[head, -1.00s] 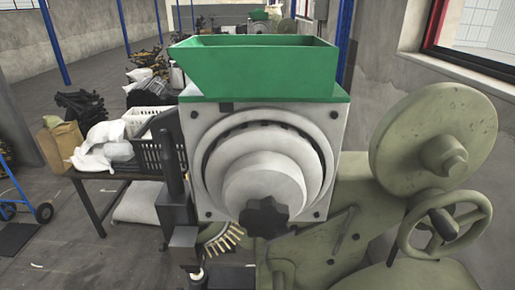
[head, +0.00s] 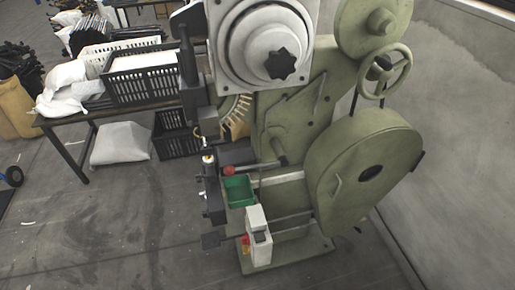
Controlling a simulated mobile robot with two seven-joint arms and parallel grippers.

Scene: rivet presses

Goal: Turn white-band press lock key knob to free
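In the head view a green rivet press (head: 365,160) stands right of the middle. Its round white-grey head housing (head: 235,68) is at the top and carries a black star-shaped knob (head: 281,64). A small white control box (head: 258,238) with a red and yellow part sits low at the press's front. I cannot make out a lock key knob or a white band clearly at this size. Neither of my grippers is in view.
A table (head: 60,121) at the left holds black and white crates and white bags. A black crate (head: 176,140) and a white sack (head: 121,143) lie on the floor. A green bin (head: 239,190) sits on the press. The floor in front is clear.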

